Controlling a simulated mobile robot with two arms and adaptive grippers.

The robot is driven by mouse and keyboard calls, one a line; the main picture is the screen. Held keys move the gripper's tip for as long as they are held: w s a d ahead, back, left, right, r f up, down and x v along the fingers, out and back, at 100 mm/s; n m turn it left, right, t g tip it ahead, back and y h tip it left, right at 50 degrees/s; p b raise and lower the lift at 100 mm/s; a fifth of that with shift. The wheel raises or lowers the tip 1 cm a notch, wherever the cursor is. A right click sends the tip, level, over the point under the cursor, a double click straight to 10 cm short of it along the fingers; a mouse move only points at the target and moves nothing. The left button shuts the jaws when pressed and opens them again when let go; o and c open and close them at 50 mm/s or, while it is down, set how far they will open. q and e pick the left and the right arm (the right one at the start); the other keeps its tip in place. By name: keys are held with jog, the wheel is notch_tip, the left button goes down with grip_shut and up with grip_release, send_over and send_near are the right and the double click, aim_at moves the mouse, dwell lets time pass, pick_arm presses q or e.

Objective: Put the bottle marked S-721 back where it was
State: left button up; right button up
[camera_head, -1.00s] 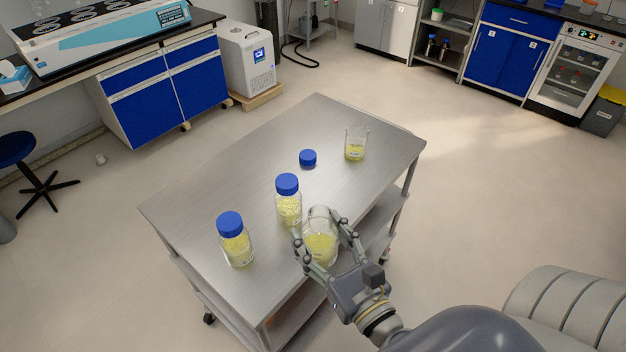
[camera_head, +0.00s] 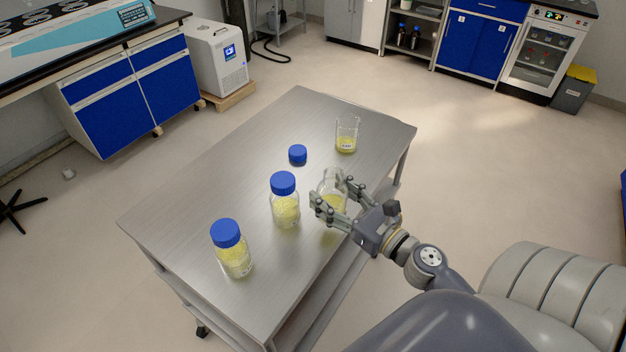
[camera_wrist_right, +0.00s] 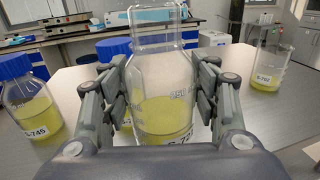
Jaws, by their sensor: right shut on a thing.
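My right gripper (camera_head: 337,198) is shut on an uncapped clear glass bottle (camera_head: 331,180) with pale yellow liquid. The bottle stands upright between the fingers, over the right side of the steel table (camera_head: 190,195); I cannot tell whether its base touches the top. In the right wrist view the bottle (camera_wrist_right: 160,75) fills the middle, and its label is mostly cut off by the gripper body, so the full number is not readable. A loose blue cap (camera_head: 298,154) lies on the table. My left gripper is not in view.
Two blue-capped bottles with yellow liquid, one in the middle (camera_head: 285,208) and one nearer (camera_head: 234,260), stand left of the held bottle. The nearer one's label ends in 745. A beaker (camera_head: 346,140) with yellow liquid stands at the far right. The table's far left is clear.

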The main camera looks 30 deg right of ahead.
jog(key=d+b, duration=0.1)
jog(key=d, duration=0.6)
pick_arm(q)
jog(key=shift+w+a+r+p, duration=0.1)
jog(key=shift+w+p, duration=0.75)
pick_arm(e)
jog(key=shift+y, duration=0.3)
jog(key=shift+w+a+f, duration=0.2)
jog(key=shift+w+f, duration=0.55)
jog(key=shift+w, duration=1.95)
jog(key=shift+w+a+f, duration=0.15)
jog(key=shift+w+f, duration=0.55)
jog(key=shift+w, duration=2)
jog(key=shift+w+a+f, duration=0.2)
jog(key=shift+w+f, duration=0.55)
jog(key=shift+w, duration=1.95)
jog(key=shift+f, duration=0.1)
jog(key=o, duration=1.4)
jog(key=shift+c, duration=0.2)
